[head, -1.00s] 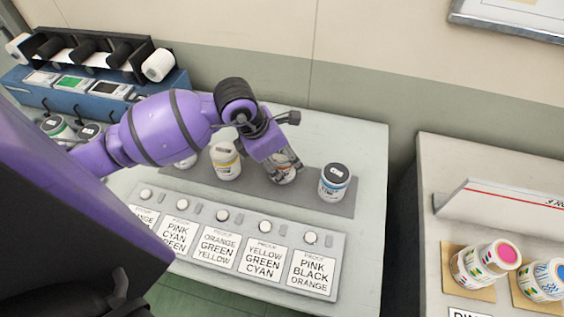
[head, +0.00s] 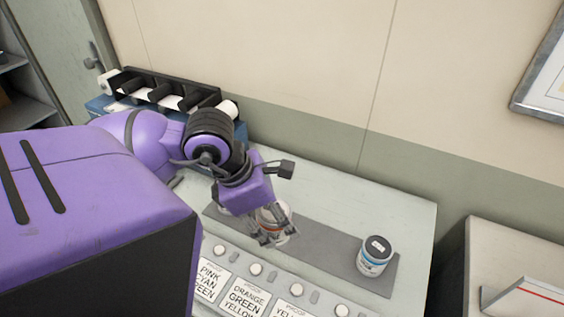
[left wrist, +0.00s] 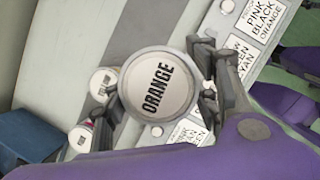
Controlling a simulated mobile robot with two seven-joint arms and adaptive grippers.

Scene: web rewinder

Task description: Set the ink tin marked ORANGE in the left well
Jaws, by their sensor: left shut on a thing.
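The tin marked ORANGE (left wrist: 158,86) shows its white lid and black lettering in the left wrist view. My left gripper (left wrist: 162,92) is shut around it, with a finger on either side. In the head view my left gripper (head: 270,232) holds the tin (head: 272,217) over the grey strip, its body partly hidden by the fingers. I cannot tell how far it is above the strip. I cannot make out the left well; my arm covers much of the back left. My right gripper is not in view.
A blue-banded tin (head: 375,256) stands on the grey strip (head: 330,254) at the right. Two smaller-looking tins (left wrist: 103,80) (left wrist: 80,139) show in the left wrist view. Proof cards (head: 249,300) line the front. The black roller rack (head: 166,90) stands at the back left.

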